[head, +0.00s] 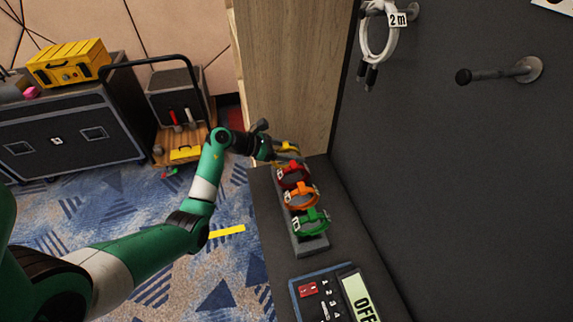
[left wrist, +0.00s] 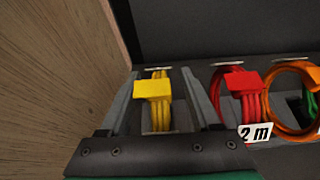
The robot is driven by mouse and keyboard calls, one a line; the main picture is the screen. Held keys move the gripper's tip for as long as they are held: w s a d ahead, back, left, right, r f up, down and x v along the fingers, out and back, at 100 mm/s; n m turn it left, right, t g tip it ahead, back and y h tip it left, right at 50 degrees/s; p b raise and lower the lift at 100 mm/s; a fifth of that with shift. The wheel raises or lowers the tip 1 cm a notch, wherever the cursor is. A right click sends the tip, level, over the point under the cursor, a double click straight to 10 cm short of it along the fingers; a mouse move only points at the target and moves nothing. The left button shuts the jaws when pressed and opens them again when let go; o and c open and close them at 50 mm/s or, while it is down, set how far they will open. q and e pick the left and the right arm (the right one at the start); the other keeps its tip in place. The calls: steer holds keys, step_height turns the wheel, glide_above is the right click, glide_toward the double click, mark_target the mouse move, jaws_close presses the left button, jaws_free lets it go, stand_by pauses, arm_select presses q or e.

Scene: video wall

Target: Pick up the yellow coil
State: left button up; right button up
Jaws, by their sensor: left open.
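The yellow coil (left wrist: 158,112) stands at the left end of a row of coils, in a slot of a grey rack. In the head view the yellow coil (head: 287,148) is at the far end of the rack, partly covered by my gripper. My left gripper (head: 278,148) is at the yellow coil. In the left wrist view my left gripper (left wrist: 158,105) is open, with one finger on each side of the yellow coil. I cannot tell whether the fingers touch it. My right gripper is not in view.
Red (head: 292,176), orange (head: 301,195) and green (head: 311,221) coils stand in the rack (head: 312,245) nearer me. A wooden panel (head: 290,70) rises close beside the gripper. A dark wall with a white coil (head: 378,35) on a peg is at right. A panel reading OFF (head: 360,298) lies in front.

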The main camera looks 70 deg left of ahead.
arm_select(q)
steer(key=shift+w+f, duration=0.15)
steer(key=shift+w, duration=0.2)
jaws_close()
